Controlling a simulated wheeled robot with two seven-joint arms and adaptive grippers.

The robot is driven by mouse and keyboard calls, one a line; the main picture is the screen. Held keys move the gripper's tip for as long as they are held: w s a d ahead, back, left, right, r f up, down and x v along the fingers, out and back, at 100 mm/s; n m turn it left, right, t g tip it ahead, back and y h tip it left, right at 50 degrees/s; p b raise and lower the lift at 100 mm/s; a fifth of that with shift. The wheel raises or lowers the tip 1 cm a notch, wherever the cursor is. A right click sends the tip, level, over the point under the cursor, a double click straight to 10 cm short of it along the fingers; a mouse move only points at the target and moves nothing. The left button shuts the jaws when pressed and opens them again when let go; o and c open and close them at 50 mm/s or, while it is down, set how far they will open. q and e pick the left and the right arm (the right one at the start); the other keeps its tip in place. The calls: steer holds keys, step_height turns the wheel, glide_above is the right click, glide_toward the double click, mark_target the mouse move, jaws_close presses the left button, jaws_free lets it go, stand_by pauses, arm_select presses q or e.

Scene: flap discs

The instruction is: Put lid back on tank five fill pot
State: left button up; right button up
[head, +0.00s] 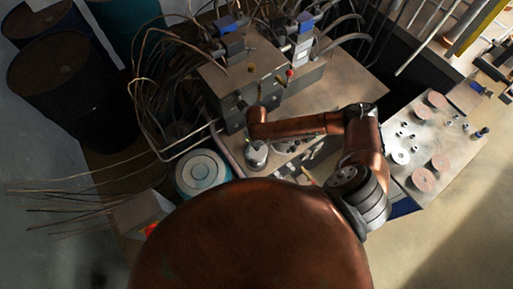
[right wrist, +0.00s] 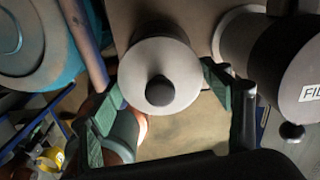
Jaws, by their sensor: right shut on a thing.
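A round grey lid with a black knob (right wrist: 160,75) lies between the fingers of my right gripper (right wrist: 168,88) in the right wrist view. The gripper is shut on it, with green finger pads at its left and right edges. A dark cylindrical body shows behind the lid's upper edge; I cannot tell whether the lid touches it. In the head view a small silver round thing (head: 256,157) sits just below the end of my right arm, and the fingers there are too small to make out. My left gripper is not in view.
A dark cylinder with a pale face and a partly cut-off label (right wrist: 309,92) stands close on the right. A teal drum with a white top (head: 202,170) stands left of the arm. Hoses (head: 150,95) crowd the left, and a bench with discs (head: 425,180) is at right.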

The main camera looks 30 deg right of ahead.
steer(key=shift+f, duration=0.2)
steer(key=o, duration=1.3)
steer(key=shift+o, duration=1)
steer(key=shift+r, duration=0.2)
step_height(320, 180, up, 6)
steer(key=p, duration=0.6)
steer(key=shift+f, duration=0.1)
steer(key=shift+a+f, duration=0.1)
